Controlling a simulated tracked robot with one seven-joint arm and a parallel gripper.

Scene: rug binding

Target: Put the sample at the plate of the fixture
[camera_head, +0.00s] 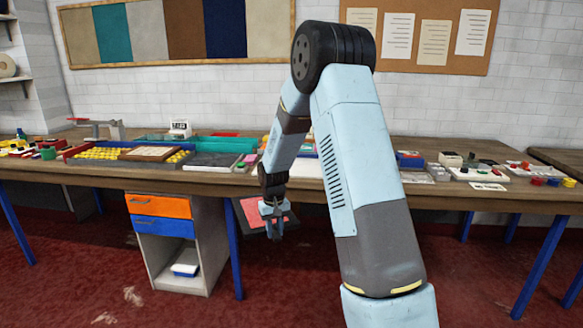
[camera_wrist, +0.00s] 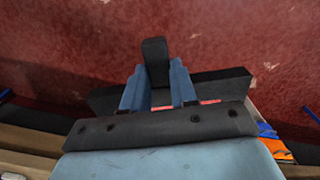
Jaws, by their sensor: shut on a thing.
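My gripper (camera_head: 273,222) hangs in front of the workbench, below the tabletop's front edge. It is shut on a flat reddish-pink piece with dark edges (camera_head: 253,213), which looks like the sample. In the wrist view my gripper's blue fingers (camera_wrist: 158,88) flank an upright black block (camera_wrist: 155,58). A wide dark band (camera_wrist: 225,83) with a thin red strip runs across behind them. I cannot tell whether the block is part of the sample. The fixture and its plate cannot be made out with certainty; my arm hides part of the tabletop.
The long wooden workbench (camera_head: 100,174) is crowded with trays, yellow pieces, a grey device with an arm (camera_head: 100,128) and small colored items. Below it stand blue legs and a drawer cabinet (camera_head: 183,262) with orange and blue drawers. The red floor (camera_head: 75,280) in front is clear.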

